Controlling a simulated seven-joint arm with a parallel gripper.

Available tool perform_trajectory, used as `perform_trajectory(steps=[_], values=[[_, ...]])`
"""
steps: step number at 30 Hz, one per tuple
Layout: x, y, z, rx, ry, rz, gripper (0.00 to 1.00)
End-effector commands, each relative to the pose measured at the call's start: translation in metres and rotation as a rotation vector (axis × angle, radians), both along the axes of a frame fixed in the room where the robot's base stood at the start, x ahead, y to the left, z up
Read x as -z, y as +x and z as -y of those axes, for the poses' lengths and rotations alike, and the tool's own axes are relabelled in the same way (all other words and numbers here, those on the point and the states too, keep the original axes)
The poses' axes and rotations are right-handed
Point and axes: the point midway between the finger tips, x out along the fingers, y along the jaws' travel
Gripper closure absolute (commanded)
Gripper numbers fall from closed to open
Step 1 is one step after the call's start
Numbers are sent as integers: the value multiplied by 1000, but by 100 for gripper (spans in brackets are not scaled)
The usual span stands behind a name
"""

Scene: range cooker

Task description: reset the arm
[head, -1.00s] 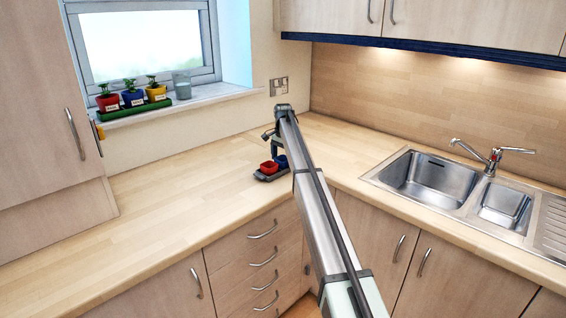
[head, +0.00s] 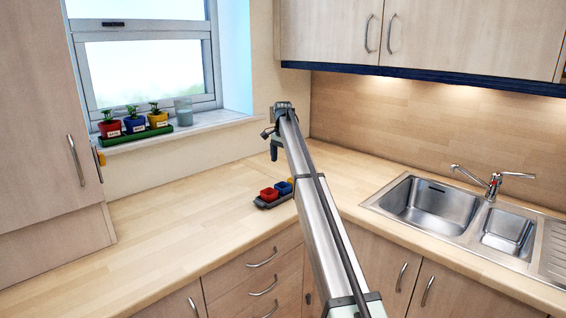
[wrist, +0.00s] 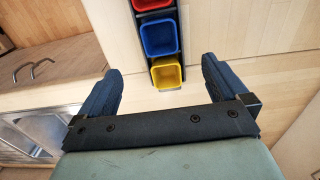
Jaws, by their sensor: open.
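My gripper (head: 272,150) is at the far end of my outstretched arm, above the counter near the corner. In the wrist view my gripper (wrist: 160,90) has its two dark fingers spread wide, with nothing between them. Below it on the counter is a dark tray (head: 272,203) with small pots. The red pot (head: 268,194) and the blue pot (head: 283,187) show in the head view, where my arm hides the rest. The wrist view shows the red pot (wrist: 150,4), the blue pot (wrist: 159,37) and the yellow pot (wrist: 166,73) in a row, apart from the fingers.
A steel sink (head: 435,205) with a tap (head: 492,183) is at the right. The counter (head: 170,205) at the left is clear. Wall cupboards (head: 425,35) hang above.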

Motion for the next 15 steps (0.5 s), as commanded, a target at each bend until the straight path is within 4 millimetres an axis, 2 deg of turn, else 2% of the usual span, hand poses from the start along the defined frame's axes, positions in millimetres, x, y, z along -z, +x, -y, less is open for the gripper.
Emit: perform_trajectory(steps=[8,11,15], values=[[3,-6,2,-3,-4,1,0],[11,-23,9,-14,-18,4,0],[29,-62,26,-43,-57,12,0]])
